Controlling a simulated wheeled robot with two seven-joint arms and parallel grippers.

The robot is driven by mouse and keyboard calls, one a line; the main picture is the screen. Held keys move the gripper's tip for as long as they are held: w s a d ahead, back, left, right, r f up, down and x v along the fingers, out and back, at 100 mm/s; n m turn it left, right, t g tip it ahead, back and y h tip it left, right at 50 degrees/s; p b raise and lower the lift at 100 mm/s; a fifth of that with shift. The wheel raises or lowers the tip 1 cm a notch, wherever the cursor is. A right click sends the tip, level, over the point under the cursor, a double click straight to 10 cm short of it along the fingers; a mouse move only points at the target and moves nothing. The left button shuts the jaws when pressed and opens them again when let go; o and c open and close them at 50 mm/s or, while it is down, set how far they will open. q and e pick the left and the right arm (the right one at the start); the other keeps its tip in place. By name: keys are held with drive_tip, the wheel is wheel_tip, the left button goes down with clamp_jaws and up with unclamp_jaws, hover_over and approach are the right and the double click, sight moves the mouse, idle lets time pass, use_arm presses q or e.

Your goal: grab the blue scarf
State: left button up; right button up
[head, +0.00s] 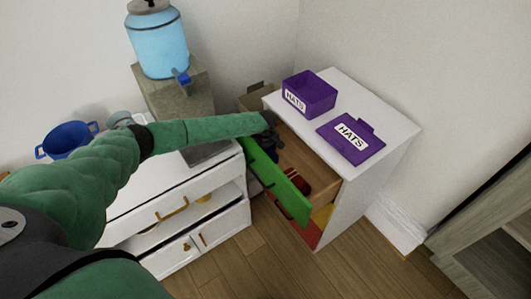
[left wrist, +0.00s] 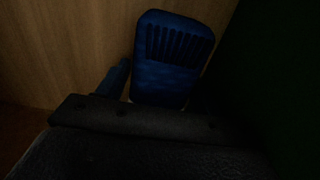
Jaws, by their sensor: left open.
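My left arm reaches from the left into an open drawer with a green front (head: 276,180). My left gripper (head: 269,142) is inside the drawer near its back left and is open. In the left wrist view, a dark blue folded thing with a ribbed or fringed band, which looks like the blue scarf (left wrist: 172,62), lies against the wooden drawer. A narrower blue piece (left wrist: 116,78) shows to its left. The picture is very dark, and I cannot tell whether the gripper touches the scarf. In the head view the gripper largely hides that spot. My right gripper is not in view.
A dark red item (head: 297,181) lies farther forward in the drawer. A purple hats box (head: 312,93) and its lid (head: 351,138) sit on the white cabinet (head: 392,125). A white dresser (head: 165,212) stands left; a blue water dispenser (head: 158,45) is behind.

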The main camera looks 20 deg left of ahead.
use_arm(q)
drive_tip(key=c, duration=0.8)
drive_tip(key=shift+r, duration=0.1)
